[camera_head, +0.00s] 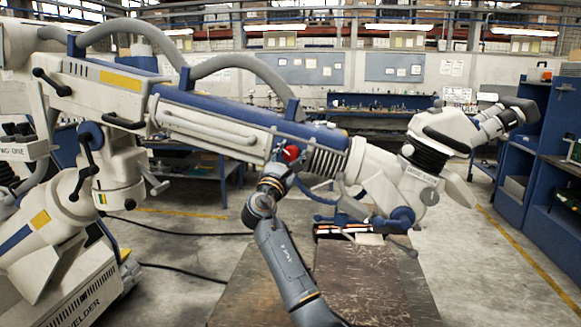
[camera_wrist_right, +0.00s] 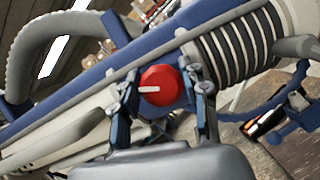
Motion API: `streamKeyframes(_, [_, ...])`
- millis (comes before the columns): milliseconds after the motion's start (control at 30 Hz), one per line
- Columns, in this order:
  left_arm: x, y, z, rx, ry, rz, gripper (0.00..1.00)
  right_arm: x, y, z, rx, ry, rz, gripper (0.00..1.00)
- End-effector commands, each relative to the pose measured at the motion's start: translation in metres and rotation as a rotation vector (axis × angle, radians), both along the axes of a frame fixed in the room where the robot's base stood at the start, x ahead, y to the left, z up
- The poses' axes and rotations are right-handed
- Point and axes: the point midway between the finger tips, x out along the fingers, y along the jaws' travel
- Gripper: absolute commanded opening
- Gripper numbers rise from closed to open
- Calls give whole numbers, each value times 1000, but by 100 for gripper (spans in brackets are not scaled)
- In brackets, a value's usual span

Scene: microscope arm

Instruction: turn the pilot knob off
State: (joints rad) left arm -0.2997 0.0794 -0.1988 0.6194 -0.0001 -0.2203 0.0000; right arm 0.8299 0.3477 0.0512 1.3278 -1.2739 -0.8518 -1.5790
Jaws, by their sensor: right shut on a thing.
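The pilot knob (camera_head: 291,153) is a round red knob with a white pointer mark, on the side of the white and blue microscope arm (camera_head: 215,122). In the right wrist view the knob (camera_wrist_right: 160,86) sits between the two fingers of my right gripper (camera_wrist_right: 163,98), and its white mark points left, nearly level. My right gripper (camera_head: 284,166) is shut on the knob, reaching up to it from below. The contact at the fingertips is partly hidden in the head view. My left gripper is not in view.
The microscope head with eyepieces (camera_head: 490,122) is at right. A blue cabinet (camera_head: 528,160) stands farther right. Black cables lie on the floor at left.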

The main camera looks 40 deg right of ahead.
Motion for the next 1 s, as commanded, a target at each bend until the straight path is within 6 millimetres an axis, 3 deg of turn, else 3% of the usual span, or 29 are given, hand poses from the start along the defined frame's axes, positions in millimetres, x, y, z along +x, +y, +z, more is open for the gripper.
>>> streamKeyframes(100, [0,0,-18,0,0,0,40,0,0,-5,72,-88,0,13])
streamKeyframes(400, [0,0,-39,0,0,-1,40,-1,0,-4,249,-307,0,13])
streamKeyframes(1000, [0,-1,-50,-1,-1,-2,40,-2,-1,-3,485,-603,-1,13])
